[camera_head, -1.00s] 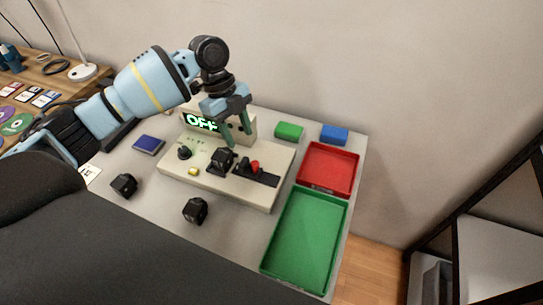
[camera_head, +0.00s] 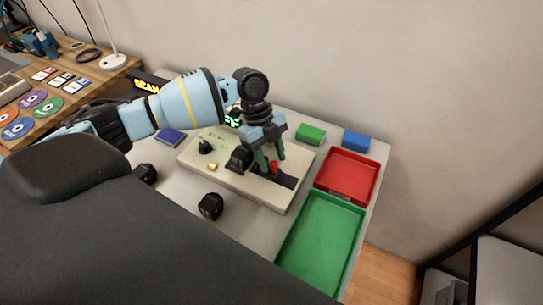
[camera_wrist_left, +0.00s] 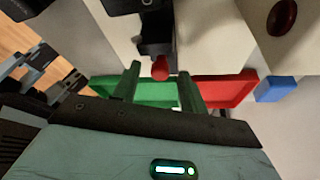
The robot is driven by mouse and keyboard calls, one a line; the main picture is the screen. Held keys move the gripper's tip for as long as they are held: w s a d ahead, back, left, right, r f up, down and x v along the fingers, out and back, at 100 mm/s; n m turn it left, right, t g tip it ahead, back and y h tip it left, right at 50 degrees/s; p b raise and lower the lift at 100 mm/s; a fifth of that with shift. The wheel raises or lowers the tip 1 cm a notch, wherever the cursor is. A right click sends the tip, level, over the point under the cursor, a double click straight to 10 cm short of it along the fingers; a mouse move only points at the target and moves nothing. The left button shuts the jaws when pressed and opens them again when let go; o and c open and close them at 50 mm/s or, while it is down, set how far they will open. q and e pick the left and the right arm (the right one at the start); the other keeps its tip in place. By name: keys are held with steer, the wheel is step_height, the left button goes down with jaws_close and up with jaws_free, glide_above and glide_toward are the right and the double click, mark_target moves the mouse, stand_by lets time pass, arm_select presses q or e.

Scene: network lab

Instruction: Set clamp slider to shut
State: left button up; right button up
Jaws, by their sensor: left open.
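The beige panel (camera_head: 205,170) stands on the grey table. It carries a dark slider track (camera_head: 288,181) with a red knob (camera_head: 274,167), beside a black block (camera_head: 240,158). The red knob also shows in the left wrist view (camera_wrist_left: 160,68). My left gripper (camera_head: 267,168) is open, pointing down over the track. In the left wrist view my left gripper's fingertips (camera_wrist_left: 159,75) lie on either side of the red knob, with gaps visible.
A red tray (camera_head: 347,197) and a green tray (camera_head: 318,240) are right of the panel. A green block (camera_head: 310,133) and a blue block (camera_head: 355,141) lie behind. Loose black blocks, one here (camera_head: 210,206), lie in front. A dark knob (camera_head: 205,147) stands on the panel's left.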

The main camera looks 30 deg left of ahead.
arm_select(q)
steer(key=shift+f, duration=0.15)
steer(key=shift+c, duration=0.3)
jaws_close()
steer(key=shift+a, duration=1.6)
steer(key=shift+o, duration=0.3)
jaws_free()
steer(key=shift+s, duration=0.1)
steer(key=v, duration=0.8)
